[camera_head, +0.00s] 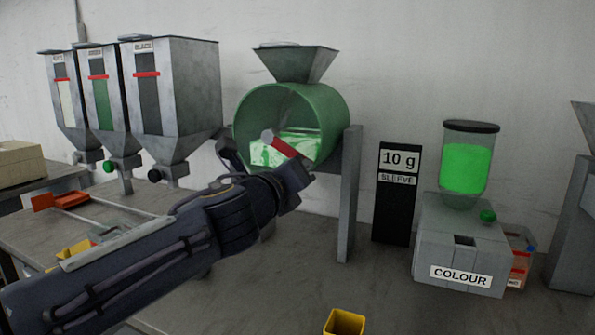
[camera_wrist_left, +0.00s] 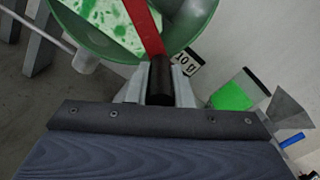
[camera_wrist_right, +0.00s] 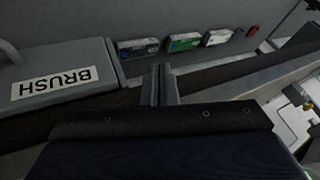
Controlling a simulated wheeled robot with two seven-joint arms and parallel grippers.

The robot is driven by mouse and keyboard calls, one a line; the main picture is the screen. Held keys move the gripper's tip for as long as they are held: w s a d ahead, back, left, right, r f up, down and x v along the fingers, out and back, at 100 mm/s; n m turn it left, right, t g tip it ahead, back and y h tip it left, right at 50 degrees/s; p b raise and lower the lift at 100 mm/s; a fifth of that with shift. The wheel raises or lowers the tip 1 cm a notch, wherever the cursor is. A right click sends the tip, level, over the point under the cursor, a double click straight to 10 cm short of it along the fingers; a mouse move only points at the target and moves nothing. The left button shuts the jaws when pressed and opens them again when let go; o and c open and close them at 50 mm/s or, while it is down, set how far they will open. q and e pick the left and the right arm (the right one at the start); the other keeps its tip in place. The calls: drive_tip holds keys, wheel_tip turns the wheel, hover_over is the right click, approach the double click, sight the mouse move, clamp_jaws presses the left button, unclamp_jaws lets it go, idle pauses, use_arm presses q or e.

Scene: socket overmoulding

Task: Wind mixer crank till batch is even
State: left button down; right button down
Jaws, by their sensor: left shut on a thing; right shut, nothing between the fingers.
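The mixer is a green drum (camera_head: 335,105) with a clear front and a grey hopper (camera_head: 296,64) on top. The batch (camera_head: 268,152) in it shows bright green streaked and patched with white; the blotches also show in the left wrist view (camera_wrist_left: 95,22). A red crank arm (camera_head: 280,145) crosses the drum front from a pale hub (camera_head: 267,135). My left gripper (camera_wrist_left: 158,82) is shut on the dark crank handle (camera_wrist_left: 161,72) at the end of the red arm, to the lower right of the hub. My right gripper (camera_wrist_right: 161,78) is shut and empty, away from the mixer.
Three hoppers (camera_head: 180,90) stand left of the mixer. A "10 g SLEEVE" sign (camera_head: 398,200) and a COLOUR dispenser (camera_head: 462,245) stand right. A yellow cup (camera_head: 344,322) is at the front. A grey BRUSH box (camera_wrist_right: 60,75) lies near my right gripper.

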use_arm(q)
drive_tip(key=c, duration=1.3)
unclamp_jaws()
drive_tip(key=shift+a, duration=0.1)
drive_tip(key=v, duration=0.7)
drive_tip(key=shift+s, duration=0.35)
drive_tip(key=shift+a, duration=0.1)
